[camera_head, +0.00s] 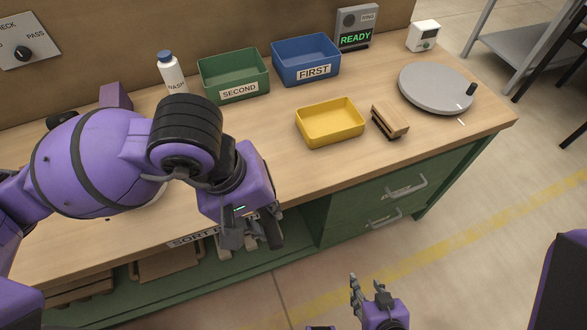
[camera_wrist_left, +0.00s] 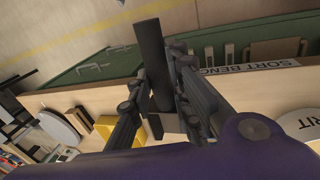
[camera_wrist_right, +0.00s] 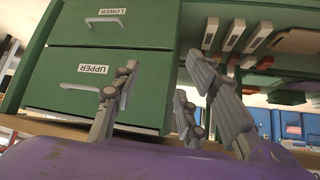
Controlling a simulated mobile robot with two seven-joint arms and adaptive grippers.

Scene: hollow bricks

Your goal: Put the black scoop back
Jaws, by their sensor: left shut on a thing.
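A long black bar, which looks like the black scoop (camera_wrist_left: 151,55), stands between the fingers of my left gripper (camera_wrist_left: 160,78) in the left wrist view. The gripper is shut on it. In the head view my left gripper (camera_head: 250,236) is just off the bench's front edge, near the SORT BENCH label; the scoop cannot be made out there. My right gripper (camera_head: 368,284) is low in front of the bench, away from the scoop. In the right wrist view its fingers (camera_wrist_right: 163,68) are apart and empty, facing the drawers.
Two drawers (camera_head: 375,200) and an open shelf lie below.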

